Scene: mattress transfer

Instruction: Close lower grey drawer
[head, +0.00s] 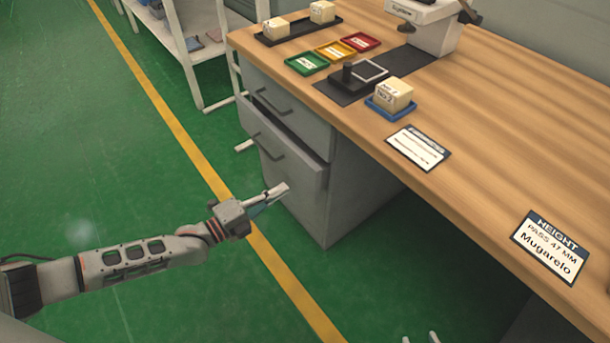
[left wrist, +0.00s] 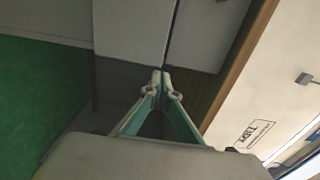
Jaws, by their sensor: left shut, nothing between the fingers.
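The lower grey drawer (head: 292,160) is pulled partly out of the grey cabinet (head: 345,185) under the bench, with its handle (head: 266,147) on the front. The upper drawer (head: 285,105) above it looks closed. My left gripper (head: 286,188) is shut and empty, in front of and below the lower drawer in the head view; I cannot tell if it touches it. In the left wrist view the shut fingertips (left wrist: 163,74) point toward grey panels (left wrist: 132,35). Two pale tips of my right gripper (head: 420,338) show apart at the bottom edge.
A white shelf rack (head: 190,55) stands at the back left. Green floor (head: 90,180) with a yellow line is clear on the left.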

